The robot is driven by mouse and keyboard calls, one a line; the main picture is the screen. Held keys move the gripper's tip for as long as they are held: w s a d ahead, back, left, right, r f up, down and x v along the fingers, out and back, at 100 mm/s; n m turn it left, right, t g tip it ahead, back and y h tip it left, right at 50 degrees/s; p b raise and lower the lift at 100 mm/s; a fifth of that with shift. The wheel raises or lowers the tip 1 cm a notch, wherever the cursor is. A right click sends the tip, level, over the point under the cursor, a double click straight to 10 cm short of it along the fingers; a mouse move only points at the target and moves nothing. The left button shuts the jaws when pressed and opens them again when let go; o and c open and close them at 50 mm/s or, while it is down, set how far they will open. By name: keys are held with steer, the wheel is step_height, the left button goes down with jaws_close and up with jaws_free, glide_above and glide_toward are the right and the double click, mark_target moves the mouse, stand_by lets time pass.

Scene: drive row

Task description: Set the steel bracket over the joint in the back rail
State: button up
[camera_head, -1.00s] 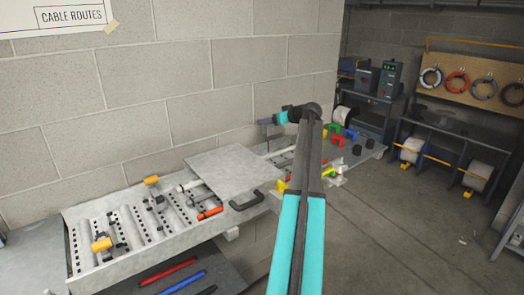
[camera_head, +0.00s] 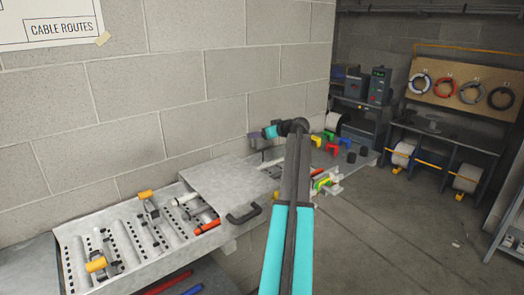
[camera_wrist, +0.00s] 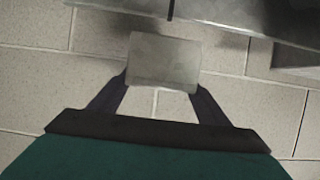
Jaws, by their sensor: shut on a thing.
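The steel bracket (camera_wrist: 164,61) is a small plain grey plate in the wrist view. My gripper (camera_wrist: 160,88) is shut on it, with one dark finger at each side. In the head view my gripper (camera_head: 256,141) is small, near the block wall above the far half of the bench; the bracket is hard to make out there. A grey rail-like strip (camera_wrist: 245,27) crosses the top of the wrist view, with a thin dark line (camera_wrist: 170,10) across it that looks like a joint. The bracket appears just short of the strip; I cannot tell whether they touch.
A grey sheet with a black handle (camera_head: 243,215) covers the middle of the bench (camera_head: 100,282). Coloured blocks (camera_head: 331,144) stand beyond my arm. Open floor (camera_head: 390,235) lies to the right.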

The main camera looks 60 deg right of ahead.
mark_target(265, 141)
steer(key=shift+f+p, duration=0.7)
steer(key=shift+f, duration=1.25)
steer(key=shift+f, duration=0.15)
steer(key=shift+f+p, duration=0.9)
steer(key=shift+f, duration=0.8)
steer(key=shift+f, duration=0.2)
steer(key=o, duration=1.3)
steer(key=shift+c, duration=0.2)
steer(key=shift+r, duration=0.2)
